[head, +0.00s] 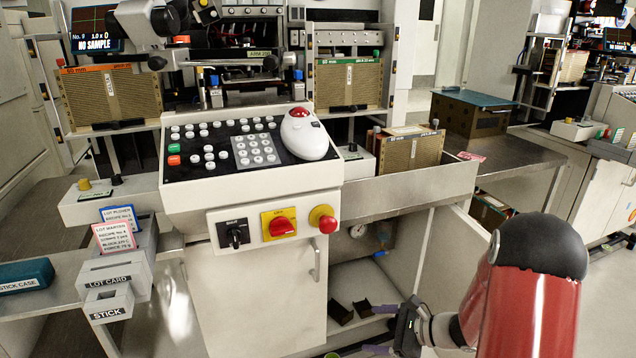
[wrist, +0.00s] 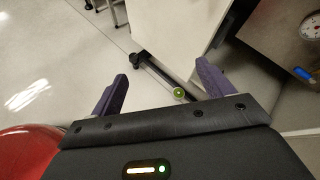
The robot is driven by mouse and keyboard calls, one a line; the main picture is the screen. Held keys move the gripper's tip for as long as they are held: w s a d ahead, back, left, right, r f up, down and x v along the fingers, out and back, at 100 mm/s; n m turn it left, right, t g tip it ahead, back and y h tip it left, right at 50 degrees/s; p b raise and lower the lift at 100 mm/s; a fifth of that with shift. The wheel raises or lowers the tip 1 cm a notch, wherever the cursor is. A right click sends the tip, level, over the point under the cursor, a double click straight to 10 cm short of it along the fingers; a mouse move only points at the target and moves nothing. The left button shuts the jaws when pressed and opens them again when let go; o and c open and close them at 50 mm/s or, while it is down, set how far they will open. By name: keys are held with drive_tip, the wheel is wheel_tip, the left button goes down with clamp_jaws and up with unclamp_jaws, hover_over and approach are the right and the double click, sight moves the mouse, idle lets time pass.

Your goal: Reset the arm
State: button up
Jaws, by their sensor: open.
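My gripper (head: 372,330) is low in front of the machine's lower cabinet, at the bottom right of centre in the head view. In the wrist view my gripper (wrist: 161,76) shows two purple fingers spread wide with nothing between them. Beyond them are the pale floor and a cabinet edge. My red arm link (head: 528,305) with its black joint is at the lower right of the head view.
The white bonding machine console (head: 250,195) stands left of my arm. An open shelf (head: 350,285) holds dark brackets beside the gripper. The bench (head: 520,160) is at the right. A red emergency button (head: 328,223) is on the console front. Floor (head: 600,290) is clear at right.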

drive_tip(key=s+a+r+n+g+h, duration=0.1)
drive_tip(key=s+a+r+n+g, duration=0.25)
drive_tip(key=s+r+n, duration=0.4)
drive_tip(key=s+d+r+n+t+h, duration=0.3)
drive_tip(key=s+d+r+n+h, duration=0.1)
drive_tip(key=s+r+n+h, duration=0.6)
drive_tip(key=s+r+n, duration=0.2)
drive_tip(key=s+r, duration=0.2)
drive_tip(key=s, duration=0.2)
drive_tip(key=shift+s+r, duration=0.25)
drive_tip(key=shift+r, duration=0.05)
drive_tip(key=shift+s+d+r+n, duration=0.15)
drive_tip(key=shift+d+n, duration=0.1)
drive_tip(key=shift+n, duration=0.1)
drive_tip(key=shift+c, duration=0.4)
